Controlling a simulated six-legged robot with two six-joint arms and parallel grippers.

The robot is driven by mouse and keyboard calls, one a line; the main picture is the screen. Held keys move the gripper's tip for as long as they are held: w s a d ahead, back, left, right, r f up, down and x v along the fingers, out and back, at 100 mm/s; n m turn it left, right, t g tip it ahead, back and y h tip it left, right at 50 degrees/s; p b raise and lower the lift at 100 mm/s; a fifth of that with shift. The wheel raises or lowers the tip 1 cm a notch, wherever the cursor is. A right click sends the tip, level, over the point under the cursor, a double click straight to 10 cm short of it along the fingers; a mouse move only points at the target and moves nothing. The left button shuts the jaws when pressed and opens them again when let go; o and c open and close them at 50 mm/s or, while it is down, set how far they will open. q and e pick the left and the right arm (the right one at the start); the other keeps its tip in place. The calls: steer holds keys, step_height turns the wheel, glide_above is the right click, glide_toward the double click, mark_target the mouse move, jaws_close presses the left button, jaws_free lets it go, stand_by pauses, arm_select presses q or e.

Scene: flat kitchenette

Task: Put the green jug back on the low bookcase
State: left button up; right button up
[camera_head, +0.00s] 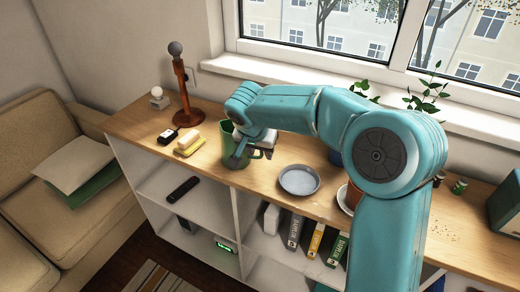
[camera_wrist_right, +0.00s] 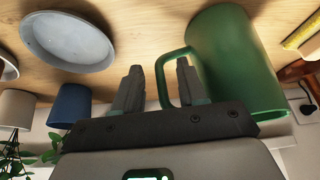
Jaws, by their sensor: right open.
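The green jug (camera_head: 228,152) stands upright on the wooden top of the low bookcase (camera_head: 330,205). In the right wrist view the jug (camera_wrist_right: 238,62) fills the upper right, with its handle toward my fingers. My right gripper (camera_head: 252,152) is at the jug's handle side, partly hidden by my own arm. In the wrist view the right gripper (camera_wrist_right: 159,76) is open, with one finger on each side of the handle bar. A gap shows between the fingers and the handle. My left gripper is not in view.
A grey plate (camera_head: 299,180) lies right of the jug. A yellow sponge (camera_head: 190,147) and a dark small device (camera_head: 167,136) lie left of it. A wooden lamp-like stand (camera_head: 184,90) is behind left. Plants stand by the window. A sofa (camera_head: 50,170) is at left.

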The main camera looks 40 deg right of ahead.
steer(key=p+v, duration=0.1)
steer(key=v, duration=1)
steer(key=a+f+n+y, duration=0.2)
steer(key=a+f, duration=0.3)
steer(key=f, duration=0.4)
steer(key=a+f+n+g+y, duration=0.1)
steer(key=a+f+n+y, duration=0.2)
steer(key=f, duration=0.5)
steer(key=a+f+n, duration=0.2)
steer(key=a+f, duration=0.4)
steer(key=f, duration=0.3)
steer(key=s+a+f+n+y, duration=0.1)
steer(key=s+a+f, duration=0.1)
steer(key=s+f, duration=0.3)
steer(key=s+a+f+n+y, duration=0.1)
steer(key=s+a+f, duration=0.2)
steer(key=s+f, duration=0.3)
steer(key=s+a+f+g+y, duration=0.1)
steer(key=s+a+f, duration=0.2)
steer(key=s+f, duration=0.2)
steer(key=s, duration=0.3)
steer(key=shift+f+n, duration=0.3)
steer(key=shift+n, duration=0.1)
steer(key=shift+w+r+p, duration=0.2)
steer(key=shift+r+p, duration=1.55)
steer(key=shift+p, duration=0.05)
